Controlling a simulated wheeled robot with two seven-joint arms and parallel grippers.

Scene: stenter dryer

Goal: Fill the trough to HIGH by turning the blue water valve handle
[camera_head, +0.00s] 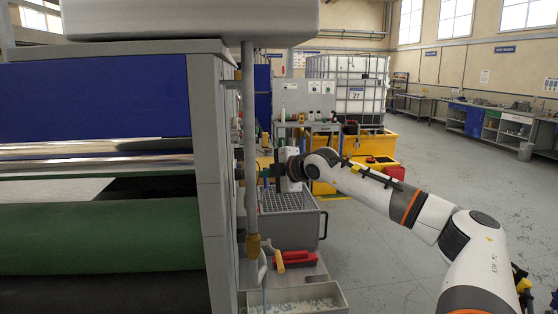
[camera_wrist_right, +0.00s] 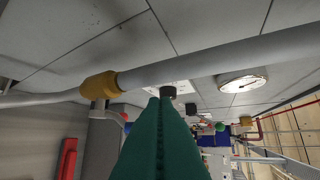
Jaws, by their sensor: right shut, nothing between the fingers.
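My right gripper (camera_head: 266,171) reaches in from the right, beside the grey machine post and a vertical grey pipe (camera_head: 249,120). In the right wrist view its green fingers (camera_wrist_right: 163,100) are together, with nothing visible between them. A dark round knob-like part (camera_wrist_right: 168,92) shows at the fingertips; I cannot tell whether they touch it. I cannot tell which container is the trough or read a level. My left gripper is not in view.
A grey box with a grid top (camera_head: 288,203) stands below my right gripper. A red tool (camera_head: 298,258) lies on a ledge above a shallow tray (camera_head: 341,299). The floor at right is open.

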